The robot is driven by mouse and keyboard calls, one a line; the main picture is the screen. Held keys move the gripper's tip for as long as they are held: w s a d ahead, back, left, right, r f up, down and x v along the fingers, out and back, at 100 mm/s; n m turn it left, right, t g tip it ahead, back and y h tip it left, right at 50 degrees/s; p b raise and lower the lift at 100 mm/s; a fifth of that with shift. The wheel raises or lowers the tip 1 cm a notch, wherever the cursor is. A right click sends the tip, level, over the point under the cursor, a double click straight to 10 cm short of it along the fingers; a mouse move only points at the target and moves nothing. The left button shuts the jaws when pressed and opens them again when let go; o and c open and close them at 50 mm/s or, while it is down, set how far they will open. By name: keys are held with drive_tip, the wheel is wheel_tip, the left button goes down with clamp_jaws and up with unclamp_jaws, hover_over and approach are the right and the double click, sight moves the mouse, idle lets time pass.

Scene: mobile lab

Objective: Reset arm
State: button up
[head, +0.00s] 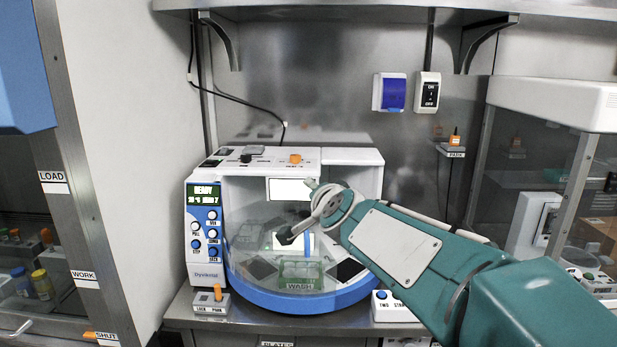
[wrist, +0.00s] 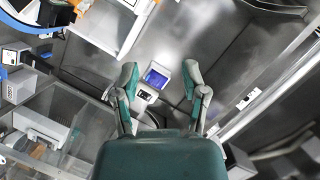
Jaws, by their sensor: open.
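My teal arm (head: 420,245) reaches in from the lower right in the head view. My gripper (head: 300,222) is in front of the clear curved front of a white and blue bench machine (head: 345,157). I cannot tell whether it touches the cover. In the wrist view, the two fingers of my gripper (wrist: 160,80) stand wide apart with nothing held between them. The blue and white wall box (wrist: 157,76) shows beyond them, in the gap.
A glass-sided cabinet (head: 560,105) stands at right, with a framed cabinet (head: 75,200) at left. A shelf (head: 350,8) runs overhead.

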drive_tip(key=s+d+f+n+g+h, duration=0.1)
drive_tip(key=s+d+f+n+g, duration=0.2)
drive_tip(key=s+f, duration=0.3)
drive_tip(key=s+d+f+n+g+h, duration=0.1)
drive_tip(key=s+d+f, duration=0.5)
drive_tip(key=s, duration=0.9)
drive_tip(key=s+d+f+n+g+h, duration=0.1)
drive_tip(key=s+d+f+n+g, duration=0.3)
drive_tip(key=s, duration=0.7)
wheel_tip(320, 180, down, 2)
drive_tip(key=shift+s+d+f+n+g+h, duration=0.1)
drive_tip(key=shift+s+d+n+g+h, duration=0.3)
drive_tip(key=shift+g, duration=0.4)
